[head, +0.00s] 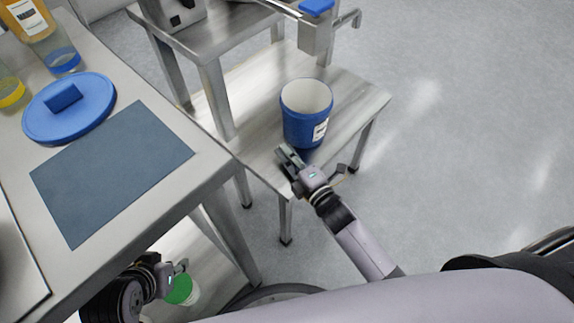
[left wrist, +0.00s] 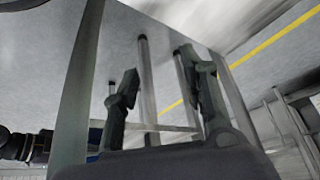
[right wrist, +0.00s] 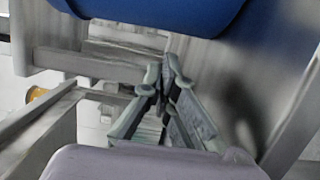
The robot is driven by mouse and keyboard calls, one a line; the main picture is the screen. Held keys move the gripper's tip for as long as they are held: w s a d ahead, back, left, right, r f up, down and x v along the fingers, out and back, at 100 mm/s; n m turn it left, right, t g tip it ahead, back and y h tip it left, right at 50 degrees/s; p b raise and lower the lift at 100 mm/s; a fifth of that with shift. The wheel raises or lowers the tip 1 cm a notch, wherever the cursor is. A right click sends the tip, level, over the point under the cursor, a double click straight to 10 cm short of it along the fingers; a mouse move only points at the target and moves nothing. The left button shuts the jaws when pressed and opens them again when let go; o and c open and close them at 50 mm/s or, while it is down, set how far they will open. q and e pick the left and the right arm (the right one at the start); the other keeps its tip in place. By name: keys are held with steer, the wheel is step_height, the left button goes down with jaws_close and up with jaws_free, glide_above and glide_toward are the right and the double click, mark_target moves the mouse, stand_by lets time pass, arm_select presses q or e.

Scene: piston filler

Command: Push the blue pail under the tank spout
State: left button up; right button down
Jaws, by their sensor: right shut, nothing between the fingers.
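The blue pail (head: 303,127), open at the top with a white inside and a white label, stands upright on a low metal bench (head: 358,98). The metal spout assembly (head: 315,38) with a blue cap is beyond the pail in the head view. My right gripper (head: 285,154) is shut and empty at the pail's near side; contact cannot be told. In the right wrist view, its closed fingertips (right wrist: 166,72) are just below the pail's blue wall (right wrist: 160,12). My left gripper (head: 182,268) is low beside the left table; its fingers (left wrist: 158,75) are apart and empty in the left wrist view.
The left table (head: 165,112) holds a blue lid (head: 85,118), a blue-grey mat (head: 110,175) and bottles. A green-topped container (head: 180,290) is close to my left gripper. A higher metal stand (head: 222,38) rises behind the bench. Open floor lies at right.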

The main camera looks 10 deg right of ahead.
mark_target(323, 133)
arm_select(q)
steer(key=shift+w+d+r+t, duration=0.2)
steer(key=shift+w+t, duration=0.2)
steer(key=shift+w, duration=0.3)
arm_select(e)
steer(key=shift+w+d, duration=0.5)
steer(key=shift+d, duration=0.15)
steer(key=shift+d, duration=0.1)
